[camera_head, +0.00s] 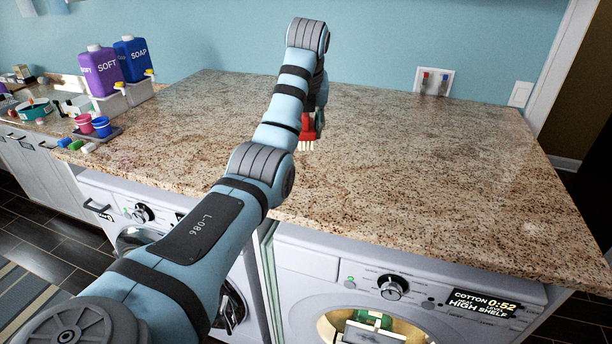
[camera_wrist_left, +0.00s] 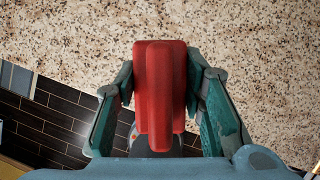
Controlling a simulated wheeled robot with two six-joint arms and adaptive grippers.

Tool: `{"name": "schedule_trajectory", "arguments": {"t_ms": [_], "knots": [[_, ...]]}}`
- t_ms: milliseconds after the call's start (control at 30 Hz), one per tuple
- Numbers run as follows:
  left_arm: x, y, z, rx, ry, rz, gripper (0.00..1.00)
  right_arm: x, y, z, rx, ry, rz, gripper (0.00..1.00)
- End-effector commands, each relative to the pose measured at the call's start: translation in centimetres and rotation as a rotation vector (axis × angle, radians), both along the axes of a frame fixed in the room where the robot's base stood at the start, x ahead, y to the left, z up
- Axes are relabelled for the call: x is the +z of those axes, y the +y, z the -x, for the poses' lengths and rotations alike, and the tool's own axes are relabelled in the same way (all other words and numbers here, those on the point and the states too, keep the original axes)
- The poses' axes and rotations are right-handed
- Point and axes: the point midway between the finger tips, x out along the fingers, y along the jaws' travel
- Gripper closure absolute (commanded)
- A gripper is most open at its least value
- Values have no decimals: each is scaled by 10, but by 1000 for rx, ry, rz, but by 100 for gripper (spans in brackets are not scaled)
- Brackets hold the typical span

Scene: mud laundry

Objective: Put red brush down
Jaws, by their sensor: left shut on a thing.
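The red brush (camera_head: 308,131) is at the end of my left arm in the head view, over the granite counter, with its pale bristles pointing down. It also shows from above in the left wrist view as a red block with a raised ridge (camera_wrist_left: 160,90). My left gripper (camera_wrist_left: 160,88) is shut on the red brush, with a teal finger on each side. In the head view the gripper (camera_head: 318,118) is partly hidden behind my arm. I cannot tell whether the bristles touch the counter. My right gripper is not in view.
The granite counter (camera_head: 430,170) is wide and clear right of the brush. Purple SOFT (camera_head: 102,72) and blue SOAP (camera_head: 133,60) bottles stand at the left, near small cups (camera_head: 102,127). Two front-loading machines stand below; the right one has a display (camera_head: 485,304). A wall outlet (camera_head: 434,81) is behind.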

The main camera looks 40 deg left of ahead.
Motion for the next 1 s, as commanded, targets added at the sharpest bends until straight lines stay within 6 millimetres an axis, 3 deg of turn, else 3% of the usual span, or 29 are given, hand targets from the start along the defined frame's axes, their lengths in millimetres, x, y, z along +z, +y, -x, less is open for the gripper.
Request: {"name": "schedule_trajectory", "arguments": {"t_ms": [100,200,300,567,867,900,1000], "knots": [[-47,1,1,1,4,-2,91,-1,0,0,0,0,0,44],[-78,1,0,2,2,-2,91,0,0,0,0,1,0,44],[-95,1,0,3,-2,0,91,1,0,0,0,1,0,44],[-136,0,0,3,-2,0,91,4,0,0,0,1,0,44],[-140,0,-1,3,-3,1,91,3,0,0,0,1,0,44],[-141,0,-1,3,-3,1,62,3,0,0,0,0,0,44],[-141,0,-1,3,-3,1,46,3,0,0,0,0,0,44]]}}
